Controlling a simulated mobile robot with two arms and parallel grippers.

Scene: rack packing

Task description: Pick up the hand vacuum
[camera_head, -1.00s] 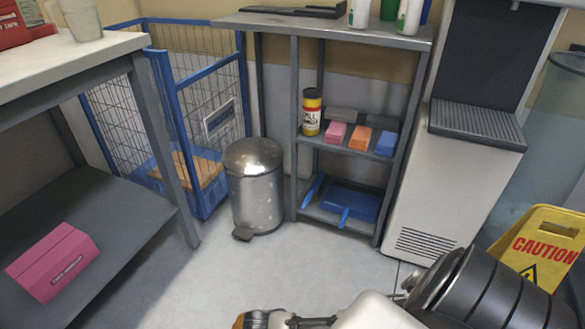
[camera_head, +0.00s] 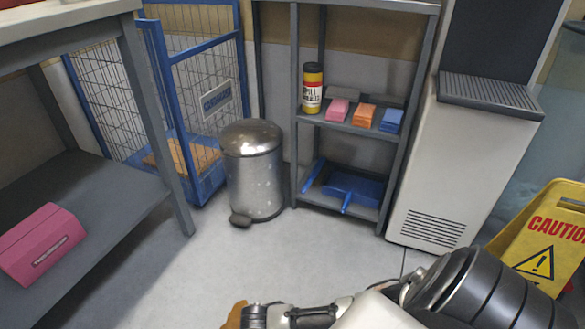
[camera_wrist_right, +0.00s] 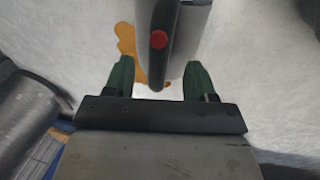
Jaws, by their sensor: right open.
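The hand vacuum (camera_wrist_right: 164,18) shows in the right wrist view as a pale grey body with a black handle and a red button. It comes in from the top edge, and its far end is cut off. My right gripper (camera_wrist_right: 159,80) is open, with one dark green finger on each side of the handle's near end. I cannot tell whether either finger touches it. In the head view my right arm comes in along the bottom edge, and I cannot make out the vacuum there. My left gripper is not in view.
An orange-brown patch (camera_wrist_right: 126,40) is on the pale floor by the vacuum. A blue wire cage (camera_head: 190,125), a grey table (camera_head: 155,110) and a yellow caution sign (camera_head: 545,235) stand around. The middle floor is clear.

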